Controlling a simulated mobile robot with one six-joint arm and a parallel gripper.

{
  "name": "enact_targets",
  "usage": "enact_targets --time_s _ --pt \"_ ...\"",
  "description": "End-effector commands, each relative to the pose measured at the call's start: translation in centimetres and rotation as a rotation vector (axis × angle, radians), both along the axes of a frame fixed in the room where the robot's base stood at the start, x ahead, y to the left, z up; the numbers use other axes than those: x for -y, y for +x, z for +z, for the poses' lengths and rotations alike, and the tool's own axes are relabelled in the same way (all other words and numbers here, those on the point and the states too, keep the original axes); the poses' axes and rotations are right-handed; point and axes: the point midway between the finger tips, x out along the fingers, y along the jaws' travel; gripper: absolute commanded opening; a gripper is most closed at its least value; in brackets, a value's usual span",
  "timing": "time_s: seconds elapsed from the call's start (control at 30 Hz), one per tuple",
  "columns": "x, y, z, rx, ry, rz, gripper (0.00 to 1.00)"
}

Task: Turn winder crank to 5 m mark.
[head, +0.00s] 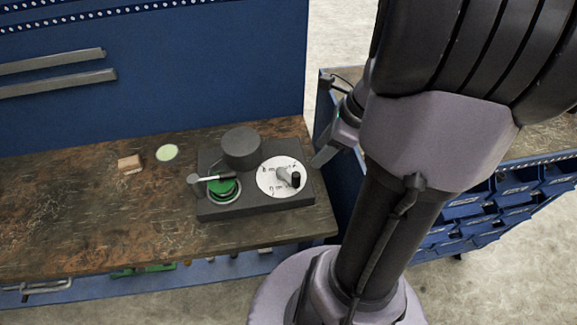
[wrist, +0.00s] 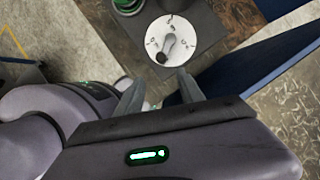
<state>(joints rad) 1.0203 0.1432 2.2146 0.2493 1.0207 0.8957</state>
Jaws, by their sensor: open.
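The winder is a dark box (head: 255,207) near the right end of the wooden bench. On its right is a white dial (head: 266,188) with small marks too blurred to read surely; it also shows in the wrist view (wrist: 185,54). A grey crank (head: 283,174) with a black upright knob (head: 296,180) sits over the dial, pointing right in the head view. In the wrist view the crank (wrist: 170,41) points toward my gripper. My gripper (wrist: 158,84) is open and empty, apart from the crank. In the head view my gripper (head: 322,157) is right of the dial.
A dark cylinder (head: 241,147) and a green reel (head: 222,188) with a grey-black lever are on the winder. A pale green disc (head: 167,153) and a tan block (head: 130,163) lie to its left. A blue panel (head: 200,75) stands behind. Blue bins (head: 470,205) are at right.

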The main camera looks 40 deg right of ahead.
Motion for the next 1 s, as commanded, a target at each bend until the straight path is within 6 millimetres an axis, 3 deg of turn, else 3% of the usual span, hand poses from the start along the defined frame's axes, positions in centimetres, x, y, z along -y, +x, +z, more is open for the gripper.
enact_targets --time_s 0.03,0.2,0.43,0.6,0.87,1.0 --pt "-0.4 0.4 -2.1 -0.002 0.005 0.003 0.45" --pt "-1.6 2.1 -7.1 -0.003 0.004 0.003 0.45" --pt "-2.8 3.9 -12.0 -0.002 0.002 0.003 0.45" --pt "-3.1 4.4 -13.2 -0.001 0.0 0.003 0.45" --pt "-3.1 4.5 -13.2 -0.001 0.0 0.002 0.45" --pt "-3.1 4.5 -13.1 -0.001 0.0 0.002 0.17"
